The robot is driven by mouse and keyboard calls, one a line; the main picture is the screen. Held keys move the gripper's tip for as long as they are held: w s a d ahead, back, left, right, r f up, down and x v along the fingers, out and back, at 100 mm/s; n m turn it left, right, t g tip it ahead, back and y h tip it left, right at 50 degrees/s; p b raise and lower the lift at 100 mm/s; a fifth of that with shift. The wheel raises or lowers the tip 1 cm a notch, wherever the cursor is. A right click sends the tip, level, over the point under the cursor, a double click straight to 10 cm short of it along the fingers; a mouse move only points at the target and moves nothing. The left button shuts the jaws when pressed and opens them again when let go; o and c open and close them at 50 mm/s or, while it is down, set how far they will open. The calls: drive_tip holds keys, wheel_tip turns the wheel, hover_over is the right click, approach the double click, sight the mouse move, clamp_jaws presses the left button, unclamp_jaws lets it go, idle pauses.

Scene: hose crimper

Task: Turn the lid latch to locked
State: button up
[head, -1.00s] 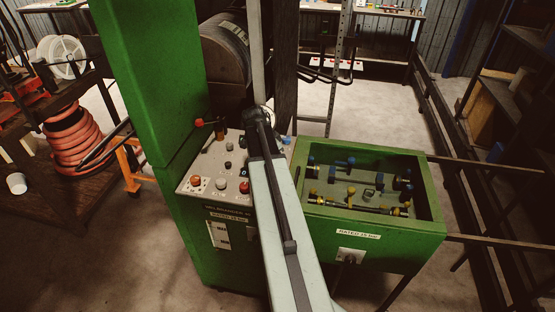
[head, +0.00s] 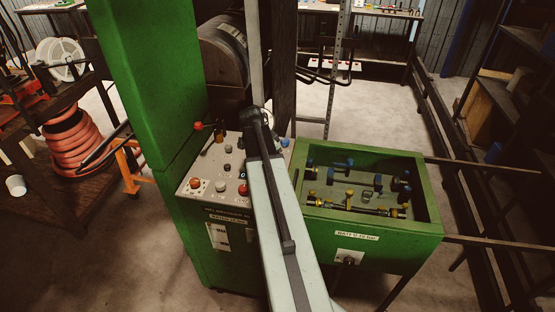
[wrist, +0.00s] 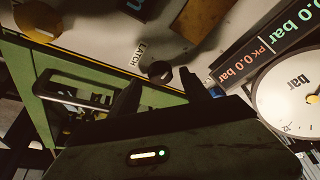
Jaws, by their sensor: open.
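The lid latch (wrist: 160,72) is a small dark round knob beside the printed word LATCH on a pale panel in the wrist view. Which way it is turned is too dark to tell. My gripper (wrist: 158,86) is open, with one dark finger on each side of the knob in the picture. I cannot tell whether the fingers touch it. In the head view my arm covers part of the control panel (head: 197,187), and the latch and my fingertips cannot be made out there.
A gauge dial (wrist: 290,95) and a display reading 0.0 bar (wrist: 262,48) lie right of the knob. A yellow knob (wrist: 36,20) is at upper left. A green open-topped box (head: 428,205) with several fittings stands right of my arm.

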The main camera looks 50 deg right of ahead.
drive_tip(key=p+v, duration=0.5)
drive_tip(key=v, duration=0.1)
drive_tip(key=shift+r, duration=0.25)
drive_tip(key=shift+a, duration=0.1)
